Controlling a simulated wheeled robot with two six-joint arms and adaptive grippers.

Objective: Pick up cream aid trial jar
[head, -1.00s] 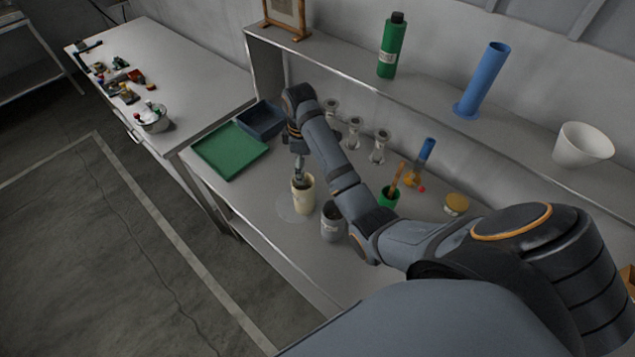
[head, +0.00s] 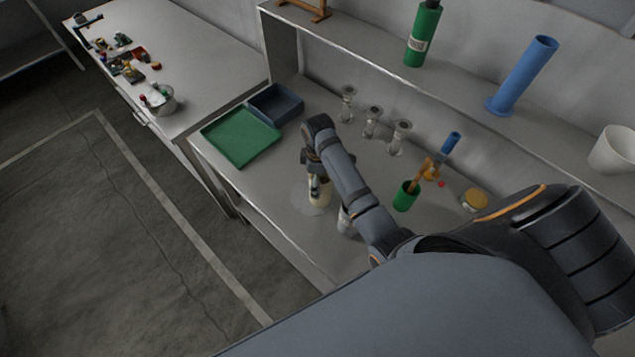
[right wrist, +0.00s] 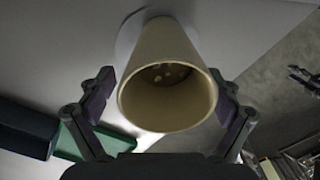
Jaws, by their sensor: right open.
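The cream jar (head: 321,193) stands on the workbench in the head view, partly hidden by my right gripper (head: 316,172) above it. In the right wrist view the jar (right wrist: 165,70) is large, with its open mouth toward the camera and small pale bits inside. My right gripper (right wrist: 165,108) is open, with one finger on each side of the jar. Gaps show between the fingers and the jar wall. My left gripper is not in view.
A grey jar (head: 347,222) stands close by, partly behind my arm. A green tray (head: 240,137) and a dark blue bin (head: 275,104) lie left.

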